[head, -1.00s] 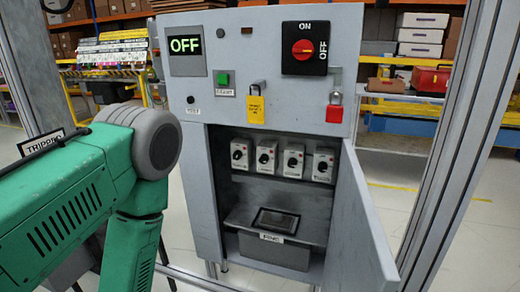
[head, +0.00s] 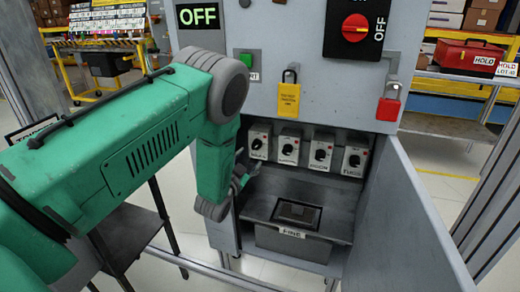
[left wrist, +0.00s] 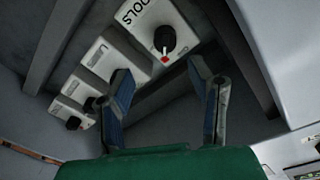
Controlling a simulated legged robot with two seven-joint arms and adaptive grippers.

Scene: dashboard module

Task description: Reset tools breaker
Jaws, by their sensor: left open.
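Several grey breakers with black knobs stand in a row on a shelf in the open cabinet (head: 222,232). In the left wrist view the breaker whose label seems to read TOOLS (left wrist: 163,36) is nearest, at the top, with a black knob and a red mark. Its label is too small to read in the head view. My left gripper (head: 240,178) is just in front of the left end of the row, in the cabinet opening. In the left wrist view my left gripper (left wrist: 161,90) is open and empty, its fingertips apart from the breaker. My right gripper is out of view.
The cabinet door (head: 418,215) is swung open on the right. A bin (head: 290,245) labelled FINE sits below the breakers. Above hang a yellow padlock tag (head: 289,100) and a red padlock (head: 388,108). A red switch (head: 355,28) and an OFF display (head: 199,16) are higher.

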